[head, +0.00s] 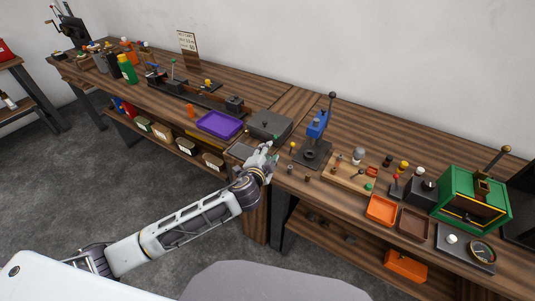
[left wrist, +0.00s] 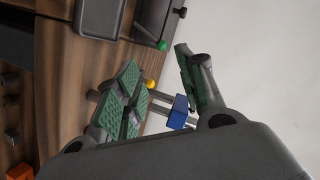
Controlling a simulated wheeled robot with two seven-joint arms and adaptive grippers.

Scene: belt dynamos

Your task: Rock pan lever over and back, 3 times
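No lever is labelled as the pan lever, so I cannot tell which one it is. Levers near my left gripper (head: 268,153) are a short green-tipped one on the grey flat box (head: 268,124) and a yellow-knobbed one (head: 293,146). In the left wrist view, the green knob (left wrist: 161,45) sits beyond the fingers and the yellow ball (left wrist: 151,84) shows between the green-padded fingers. My left gripper (left wrist: 160,88) is open, with nothing visibly held, over the bench's front edge. My right gripper is not in view.
A blue press (head: 318,124) with a tall black-knobbed lever stands right of the gripper. A purple tray (head: 220,124) lies to its left. Orange (head: 381,209) and brown (head: 414,224) trays and a green housing (head: 475,200) stand further right.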

